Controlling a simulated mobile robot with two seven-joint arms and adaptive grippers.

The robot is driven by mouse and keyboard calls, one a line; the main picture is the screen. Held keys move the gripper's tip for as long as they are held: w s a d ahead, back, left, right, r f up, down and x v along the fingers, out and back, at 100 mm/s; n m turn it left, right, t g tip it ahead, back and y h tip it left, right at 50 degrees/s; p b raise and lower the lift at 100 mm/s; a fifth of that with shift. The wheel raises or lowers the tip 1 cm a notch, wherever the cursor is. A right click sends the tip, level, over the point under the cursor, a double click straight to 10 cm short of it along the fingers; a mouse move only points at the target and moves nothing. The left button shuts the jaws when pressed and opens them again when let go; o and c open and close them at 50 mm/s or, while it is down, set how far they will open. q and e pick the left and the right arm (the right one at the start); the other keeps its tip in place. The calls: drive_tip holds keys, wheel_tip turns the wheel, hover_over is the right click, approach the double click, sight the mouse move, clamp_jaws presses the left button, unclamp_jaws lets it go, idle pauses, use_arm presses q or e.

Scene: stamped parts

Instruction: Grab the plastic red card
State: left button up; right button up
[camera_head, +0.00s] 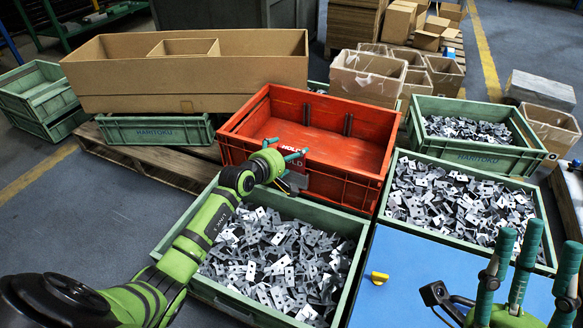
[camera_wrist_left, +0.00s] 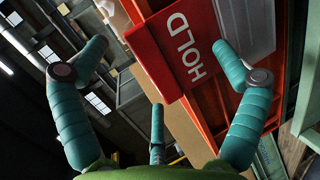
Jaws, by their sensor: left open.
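The red plastic card with white "HOLD" lettering (camera_wrist_left: 172,48) is at the upper middle of the left wrist view, by the red crate's wall. In the head view the red HOLD card (camera_head: 301,163) is at the crate's front wall, partly hidden by my left gripper. My left gripper (camera_head: 293,158) is at the card. In the left wrist view, its teal fingers (camera_wrist_left: 158,66) are spread apart, with the card between and beyond the upper two. Whether they touch it I cannot tell. My right gripper (camera_head: 540,238) has its teal fingers upright and apart, empty, at the lower right.
The red crate (camera_head: 345,178) looks empty. Green crates of metal stamped parts (camera_head: 285,250), (camera_head: 465,205), (camera_head: 470,131) surround it. A large cardboard box (camera_head: 130,88) stands behind left. A blue surface (camera_head: 400,285) with a yellow knob (camera_head: 379,278) lies in front.

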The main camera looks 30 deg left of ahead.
use_arm(q)
drive_tip(key=shift+w+f, duration=0.1)
drive_tip(key=shift+w, duration=0.25)
drive_tip(key=shift+s, duration=0.1)
drive_tip(key=c, duration=1.5)
drive_tip(key=shift+c, duration=0.4)
drive_tip(key=shift+s+d, duration=0.1)
